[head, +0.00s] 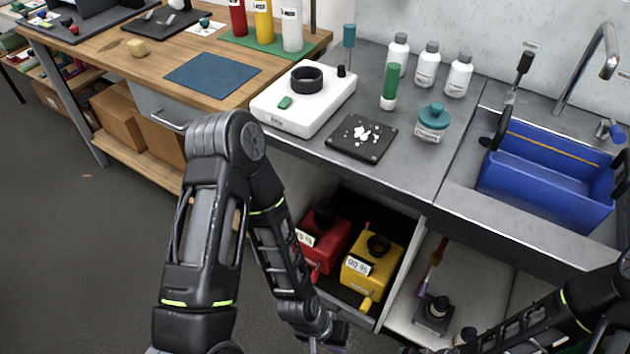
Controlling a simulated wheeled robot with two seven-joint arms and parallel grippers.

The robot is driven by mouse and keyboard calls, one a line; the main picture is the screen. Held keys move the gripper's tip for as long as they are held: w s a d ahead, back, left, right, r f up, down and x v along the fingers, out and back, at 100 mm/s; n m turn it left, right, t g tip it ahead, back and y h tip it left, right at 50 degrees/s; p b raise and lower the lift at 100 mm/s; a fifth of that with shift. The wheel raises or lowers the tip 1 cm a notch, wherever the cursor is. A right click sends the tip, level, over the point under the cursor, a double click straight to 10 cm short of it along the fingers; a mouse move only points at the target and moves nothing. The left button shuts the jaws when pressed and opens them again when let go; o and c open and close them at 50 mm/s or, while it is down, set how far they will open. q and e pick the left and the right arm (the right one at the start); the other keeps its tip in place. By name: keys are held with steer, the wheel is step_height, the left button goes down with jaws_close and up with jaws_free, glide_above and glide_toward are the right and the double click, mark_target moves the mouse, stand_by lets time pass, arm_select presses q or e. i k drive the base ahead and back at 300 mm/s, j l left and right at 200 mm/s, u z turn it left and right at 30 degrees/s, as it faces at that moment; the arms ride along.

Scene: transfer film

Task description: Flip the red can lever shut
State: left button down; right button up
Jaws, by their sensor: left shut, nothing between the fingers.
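The red can (337,243) stands in an open pull-out below the counter, left of a yellow can. It has a dark cap on top and a white label on its left side. A small red part, probably its lever (315,272), sticks out low at its front; the picture is too small to tell its exact position. My left arm reaches down in front of the can and hides part of its left side. My left gripper (328,338) is at the bottom edge, shut and empty, below and apart from the red can.
The yellow can (375,255) stands close to the red one, its lever (367,301) pointing down in front. The counter above carries a white device (303,108) and bottles. Open floor lies at left.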

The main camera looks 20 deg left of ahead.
mark_target(315, 273)
steer(key=u, duration=0.7)
steer(key=k, duration=0.55)
